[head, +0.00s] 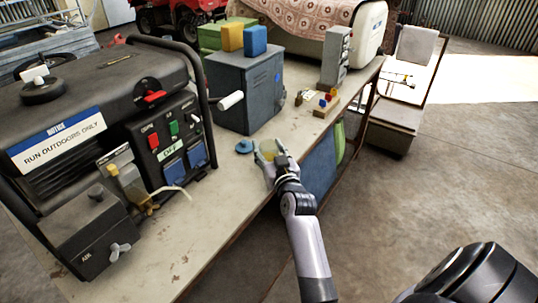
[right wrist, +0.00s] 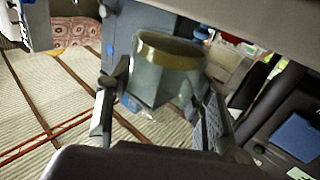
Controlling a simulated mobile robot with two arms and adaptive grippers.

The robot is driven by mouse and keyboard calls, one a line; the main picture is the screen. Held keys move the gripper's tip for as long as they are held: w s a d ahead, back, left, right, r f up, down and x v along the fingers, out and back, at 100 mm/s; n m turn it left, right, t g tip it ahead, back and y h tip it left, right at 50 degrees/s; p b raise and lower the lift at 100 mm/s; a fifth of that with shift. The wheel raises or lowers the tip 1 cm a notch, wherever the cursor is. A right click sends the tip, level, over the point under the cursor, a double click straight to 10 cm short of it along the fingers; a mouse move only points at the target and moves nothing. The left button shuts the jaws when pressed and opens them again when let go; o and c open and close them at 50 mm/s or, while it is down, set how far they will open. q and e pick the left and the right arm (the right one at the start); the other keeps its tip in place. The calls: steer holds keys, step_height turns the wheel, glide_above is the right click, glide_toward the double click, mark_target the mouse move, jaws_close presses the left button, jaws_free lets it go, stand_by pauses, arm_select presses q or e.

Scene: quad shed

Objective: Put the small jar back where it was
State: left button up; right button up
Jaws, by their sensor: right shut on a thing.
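The small jar (head: 268,147) is clear glass with a yellowish band. My right gripper (head: 270,160) is shut on it, at the front edge of the bench near its middle. In the right wrist view, the jar (right wrist: 168,75) stands between the two fingers (right wrist: 160,112), with the yellowish band at its upper end. I cannot tell whether the jar touches the bench. A round blue piece with a knob (head: 245,146) lies on the bench just left of the jar. My left gripper is not in view.
The bench top (head: 205,215) is mostly bare along its front. A generator (head: 95,95) fills the left. A grey cabinet (head: 243,92) with coloured blocks on top stands behind the jar. A small block with coloured knobs (head: 326,104) lies to the right.

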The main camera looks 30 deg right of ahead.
steer(key=shift+f, duration=1.15)
steer(key=o, duration=1.3)
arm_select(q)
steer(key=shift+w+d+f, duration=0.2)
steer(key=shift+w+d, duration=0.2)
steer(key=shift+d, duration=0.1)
arm_select(e)
steer(key=shift+r, duration=0.15)
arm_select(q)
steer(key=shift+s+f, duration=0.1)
arm_select(e)
steer(key=v, duration=1.2)
steer(key=shift+r, duration=0.1)
